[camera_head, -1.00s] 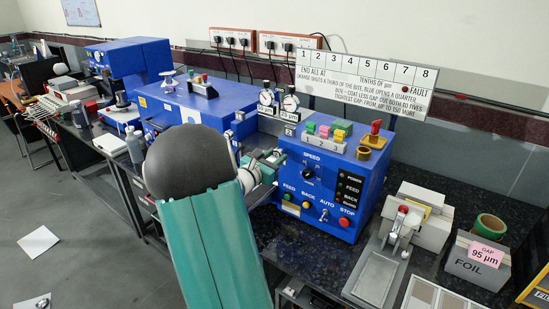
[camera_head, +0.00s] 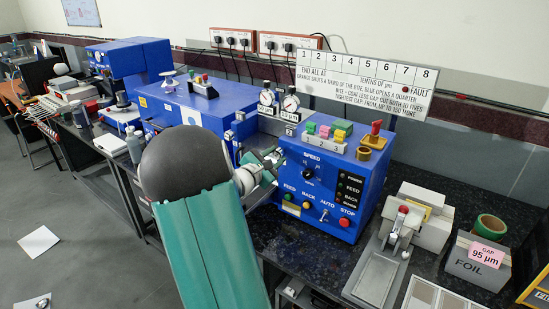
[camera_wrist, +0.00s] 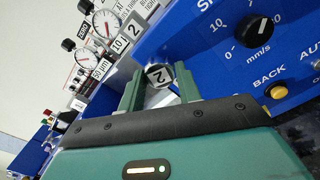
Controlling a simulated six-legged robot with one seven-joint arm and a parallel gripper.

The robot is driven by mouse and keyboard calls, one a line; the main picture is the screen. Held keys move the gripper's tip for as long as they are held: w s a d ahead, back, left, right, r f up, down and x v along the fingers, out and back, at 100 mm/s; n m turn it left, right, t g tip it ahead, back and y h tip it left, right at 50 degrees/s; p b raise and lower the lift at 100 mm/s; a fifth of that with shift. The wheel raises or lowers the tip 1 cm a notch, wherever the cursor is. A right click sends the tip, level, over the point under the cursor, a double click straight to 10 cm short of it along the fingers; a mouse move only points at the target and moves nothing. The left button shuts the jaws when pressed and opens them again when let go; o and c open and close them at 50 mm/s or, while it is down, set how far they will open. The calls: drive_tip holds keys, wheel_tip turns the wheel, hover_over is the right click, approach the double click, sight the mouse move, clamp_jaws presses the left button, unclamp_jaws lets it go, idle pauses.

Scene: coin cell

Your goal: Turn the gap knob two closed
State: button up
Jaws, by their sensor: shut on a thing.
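The gap knob two shows in the wrist view as a small end with a "2" label (camera_wrist: 160,74), at the front of the blue roll machine (camera_head: 330,180). My gripper (camera_wrist: 158,88) has its two green fingers on either side of the knob and is shut on it. In the head view my gripper (camera_head: 268,163) reaches the machine's left front, and its fingers hide most of the knob. Two dial gauges (camera_head: 290,103) stand above; their faces also show in the wrist view (camera_wrist: 105,23).
The machine's front has a speed dial (camera_head: 307,173), buttons and a toggle close to the right of my gripper. Coloured blocks (camera_head: 325,133) sit on its top. A metal press (camera_head: 385,260) and a foil box (camera_head: 478,262) stand on the dark bench to the right.

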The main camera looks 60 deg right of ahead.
drive_tip(key=o, duration=1)
drive_tip(key=shift+a, duration=0.1)
drive_tip(key=w+a, duration=0.2)
drive_tip(key=a, duration=1.1)
drive_tip(key=shift+a, duration=0.25)
drive_tip(key=shift+w, duration=0.1)
drive_tip(key=s+a+r+m+t+y, duration=0.1)
drive_tip(key=a+m+t+y, duration=0.3)
drive_tip(key=a, duration=1.7)
drive_tip(key=s+a+r+m+t+y, duration=0.2)
drive_tip(key=a+y, duration=1.1)
drive_tip(key=a, duration=0.9)
drive_tip(key=r+m+t, duration=0.1)
drive_tip(key=m+t, duration=0.1)
drive_tip(key=m, duration=0.1)
drive_tip(key=shift+m+y, duration=0.3)
drive_tip(key=shift+y, duration=0.1)
